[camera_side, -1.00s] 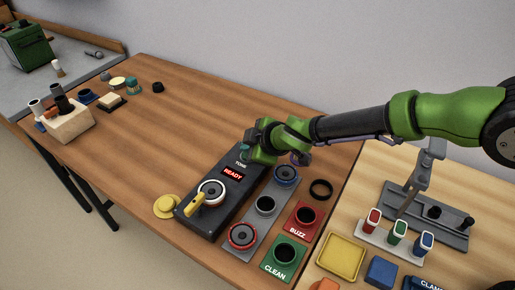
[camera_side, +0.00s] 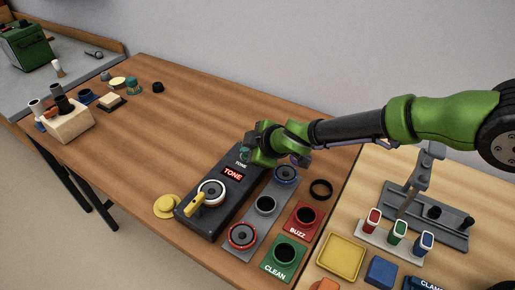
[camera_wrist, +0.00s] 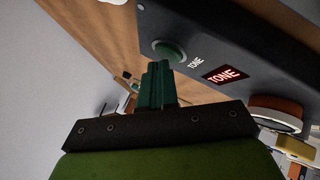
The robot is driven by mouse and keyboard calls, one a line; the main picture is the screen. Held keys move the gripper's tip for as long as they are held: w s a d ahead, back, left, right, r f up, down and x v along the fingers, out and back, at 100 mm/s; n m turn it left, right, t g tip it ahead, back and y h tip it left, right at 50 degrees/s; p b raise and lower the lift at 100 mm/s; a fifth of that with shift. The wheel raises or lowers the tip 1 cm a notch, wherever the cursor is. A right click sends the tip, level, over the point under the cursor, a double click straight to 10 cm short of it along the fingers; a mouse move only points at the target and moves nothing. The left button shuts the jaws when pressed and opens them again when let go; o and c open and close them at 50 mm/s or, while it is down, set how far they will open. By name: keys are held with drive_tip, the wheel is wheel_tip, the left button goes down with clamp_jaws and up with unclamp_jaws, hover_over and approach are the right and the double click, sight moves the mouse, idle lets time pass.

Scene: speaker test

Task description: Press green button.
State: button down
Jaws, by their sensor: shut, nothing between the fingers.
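The green button (camera_wrist: 168,50) sits on the far end of a dark test box, beside a "TONE" label; it also shows in the side view (camera_side: 244,154). The box's display (camera_side: 232,174) is lit red and reads "TONE". My gripper (camera_wrist: 160,66) is shut and empty, with its fingertips at the green button in the wrist view. Whether the tips touch the button I cannot tell. In the side view, the arm's green end is at the far end of the box, and the fingertips are hard to make out.

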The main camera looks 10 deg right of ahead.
drive_tip(key=shift+f, duration=0.2)
drive_tip(key=shift+r, duration=1)
drive_tip(key=shift+r, duration=2.5)
